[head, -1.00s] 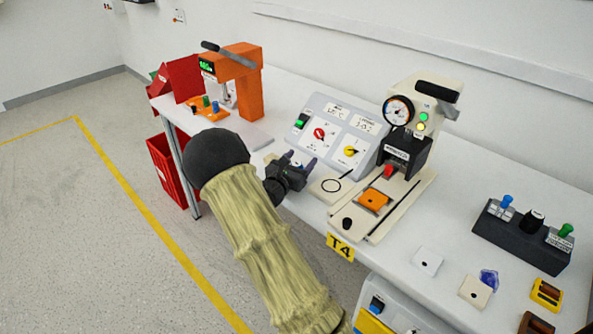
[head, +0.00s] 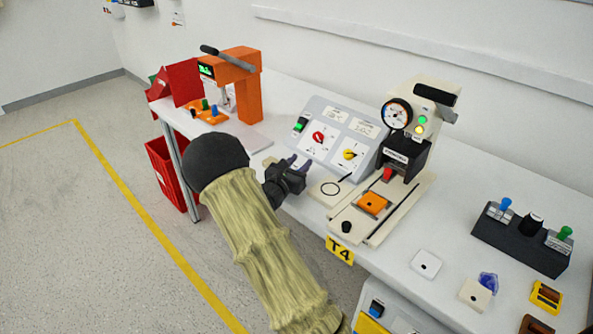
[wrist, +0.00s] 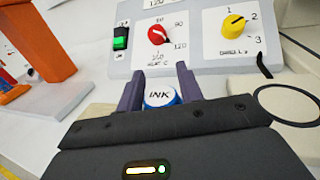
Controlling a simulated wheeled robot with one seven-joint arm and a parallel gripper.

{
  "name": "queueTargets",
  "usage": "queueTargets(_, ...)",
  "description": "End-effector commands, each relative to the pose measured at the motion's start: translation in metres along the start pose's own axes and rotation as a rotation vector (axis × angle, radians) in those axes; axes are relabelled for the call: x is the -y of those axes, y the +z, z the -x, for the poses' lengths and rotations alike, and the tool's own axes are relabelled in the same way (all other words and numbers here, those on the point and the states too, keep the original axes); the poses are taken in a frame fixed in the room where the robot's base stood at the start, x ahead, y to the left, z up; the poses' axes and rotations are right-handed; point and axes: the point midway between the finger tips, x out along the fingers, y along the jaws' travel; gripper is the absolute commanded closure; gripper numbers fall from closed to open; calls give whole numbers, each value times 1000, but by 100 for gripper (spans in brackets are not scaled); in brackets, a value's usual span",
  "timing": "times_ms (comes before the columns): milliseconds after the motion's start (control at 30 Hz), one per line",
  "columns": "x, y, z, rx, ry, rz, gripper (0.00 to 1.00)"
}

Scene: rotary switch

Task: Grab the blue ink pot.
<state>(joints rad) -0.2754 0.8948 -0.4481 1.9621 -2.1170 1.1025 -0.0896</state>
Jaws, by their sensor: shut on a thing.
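The ink pot (wrist: 160,95) shows in the wrist view as a white top marked INK with a blue rim. It sits between the two fingers of my gripper (wrist: 159,88), which is shut on it. The lower part of the pot is hidden behind the gripper body. In the head view my gripper (head: 297,165) is at the front edge of the table, in front of the grey control panel.
The grey control panel (head: 335,115) with red and yellow knobs stands just behind my gripper. A pad press (head: 405,150) stands to the right, an orange press (head: 240,85) to the left. A flat plate with a black ring (head: 331,188) lies close on the right.

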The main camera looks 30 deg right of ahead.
Motion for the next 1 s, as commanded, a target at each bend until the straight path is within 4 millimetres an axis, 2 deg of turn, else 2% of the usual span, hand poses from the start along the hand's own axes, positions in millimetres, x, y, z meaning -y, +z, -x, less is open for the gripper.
queueTargets(133,0,6,0,0,0,-1,87)
queueTargets(233,0,17,0,2,0,-2,87)
queueTargets(633,1,90,-1,2,-2,-3,87)
queueTargets(800,1,100,-1,0,-1,0,87)
queueTargets(1000,1,100,-1,0,-1,0,87)
